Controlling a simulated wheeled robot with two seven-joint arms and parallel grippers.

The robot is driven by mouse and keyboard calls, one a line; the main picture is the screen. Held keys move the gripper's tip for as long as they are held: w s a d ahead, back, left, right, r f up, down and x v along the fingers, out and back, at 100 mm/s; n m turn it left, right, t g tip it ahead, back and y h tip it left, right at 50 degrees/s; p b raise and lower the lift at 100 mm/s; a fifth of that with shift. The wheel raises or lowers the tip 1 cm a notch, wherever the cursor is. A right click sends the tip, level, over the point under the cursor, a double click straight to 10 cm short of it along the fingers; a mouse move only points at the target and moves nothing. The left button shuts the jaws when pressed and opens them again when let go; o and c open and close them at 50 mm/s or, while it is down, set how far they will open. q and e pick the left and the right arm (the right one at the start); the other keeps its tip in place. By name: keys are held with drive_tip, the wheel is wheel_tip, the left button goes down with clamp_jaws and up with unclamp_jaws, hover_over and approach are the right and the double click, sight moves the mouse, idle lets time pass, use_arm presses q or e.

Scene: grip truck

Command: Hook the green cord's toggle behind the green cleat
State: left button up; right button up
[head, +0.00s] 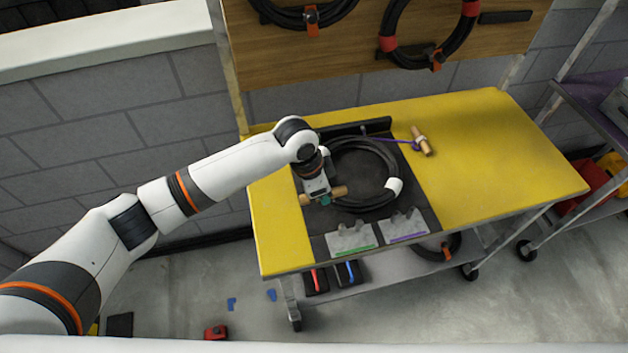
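My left gripper (319,196) is over the left part of the dark mat on the yellow cart. A wooden toggle (339,191) sticks out on both sides of it, with a bit of green cord (326,202) at its middle. The gripper looks shut on this toggle; the fingertips are partly hidden. The green-marked cleat (350,238) is a grey bracket at the mat's front edge, below the gripper in the picture and apart from the toggle. A black coiled cable (361,207) with a white band lies just right of the gripper. My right gripper is out of view.
A purple-marked cleat (405,225) stands right of the green one. A second wooden toggle (421,143) on a purple cord lies behind the coil. A low black rail (358,128) runs along the mat's back. The cart's yellow right side (500,165) is clear.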

use_arm(q)
drive_tip(key=shift+s, duration=0.1)
drive_tip(key=s+d+p, duration=0.3)
drive_tip(key=s+d, duration=0.2)
drive_tip(key=shift+d+r+p, duration=0.1)
drive_tip(key=shift+p, duration=0.2)
drive_tip(key=shift+s+d+p, duration=0.5)
drive_tip(key=shift+s+d, duration=0.6)
drive_tip(key=shift+s, duration=0.05)
drive_tip(key=shift+f, duration=0.25)
drive_tip(key=shift+f+b, duration=1.55)
drive_tip(key=shift+f, duration=1.6)
